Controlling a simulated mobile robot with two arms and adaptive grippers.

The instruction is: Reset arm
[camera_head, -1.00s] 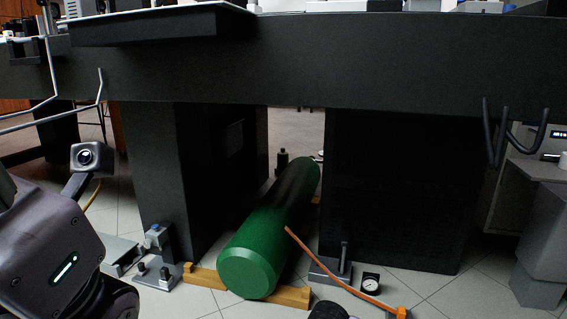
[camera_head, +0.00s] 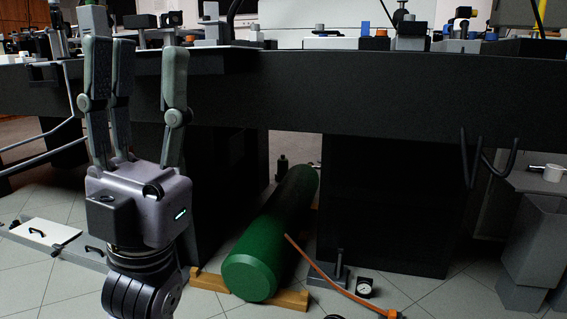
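My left gripper (camera_head: 135,68) stands upright at the left of the head view, its fingers pointing up in front of the dark optical table (camera_head: 380,98). The fingers are spread apart with a clear gap and nothing between them. The rest of the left arm runs down out of the bottom edge. My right gripper is not clearly in view.
A green cylinder (camera_head: 262,250) lies on wooden blocks (camera_head: 290,299) under the table. An orange hose (camera_head: 335,280) and a round gauge (camera_head: 364,287) are on the floor. Optical parts stand on the tabletop. Hooks (camera_head: 487,160) hang at the table's right.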

